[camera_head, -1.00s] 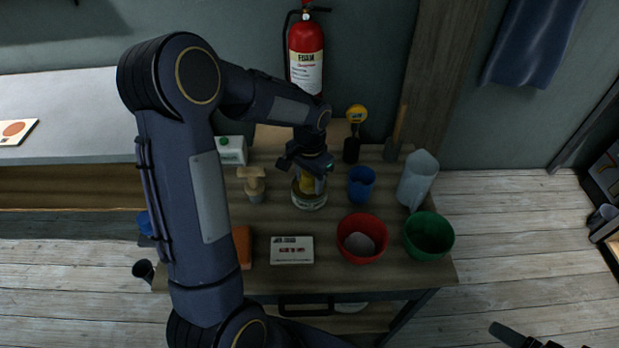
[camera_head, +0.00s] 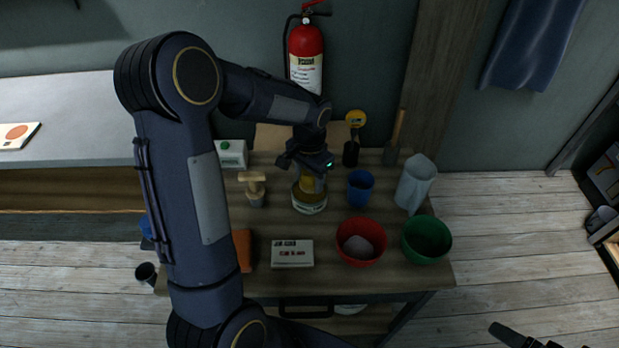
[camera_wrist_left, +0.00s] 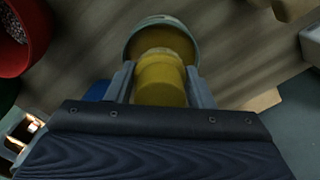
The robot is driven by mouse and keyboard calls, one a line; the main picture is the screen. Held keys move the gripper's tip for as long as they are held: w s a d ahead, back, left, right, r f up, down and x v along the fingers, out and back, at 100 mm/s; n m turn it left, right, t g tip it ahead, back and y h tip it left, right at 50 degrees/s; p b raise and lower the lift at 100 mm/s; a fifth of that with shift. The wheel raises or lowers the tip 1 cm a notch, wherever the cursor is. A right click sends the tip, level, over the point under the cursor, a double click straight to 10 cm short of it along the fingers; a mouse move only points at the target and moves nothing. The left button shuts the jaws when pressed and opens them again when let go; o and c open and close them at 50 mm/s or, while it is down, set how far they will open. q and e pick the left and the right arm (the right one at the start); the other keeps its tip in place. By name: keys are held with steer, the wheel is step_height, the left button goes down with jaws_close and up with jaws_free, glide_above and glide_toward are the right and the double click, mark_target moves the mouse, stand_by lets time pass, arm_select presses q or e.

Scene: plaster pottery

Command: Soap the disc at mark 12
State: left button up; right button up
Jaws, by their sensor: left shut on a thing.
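My left gripper (camera_head: 309,172) is shut on a yellow cylindrical sponge (camera_wrist_left: 160,78), which shows between both fingers in the left wrist view. The sponge is at the mouth of a round pale-rimmed tub (camera_head: 309,206) with yellow contents, on the wooden bench. The tub's rim also shows in the left wrist view (camera_wrist_left: 160,20). I cannot tell how deep the sponge is in it. A dark tip, likely my right gripper (camera_head: 515,336), shows at the bottom right edge. I cannot pick out a disc or mark 12.
Near the tub stand a blue cup (camera_head: 361,187), a wooden-handled brush (camera_head: 254,188) and a clear jug (camera_head: 415,184). In front are a red bowl (camera_head: 361,256) with a grey lump, a green bowl (camera_head: 427,239) and a white labelled box (camera_head: 292,254). A fire extinguisher (camera_head: 306,57) hangs behind.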

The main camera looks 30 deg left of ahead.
arm_select(q)
steer(key=shift+r+p, duration=1.55)
steer(key=shift+r, duration=0.85)
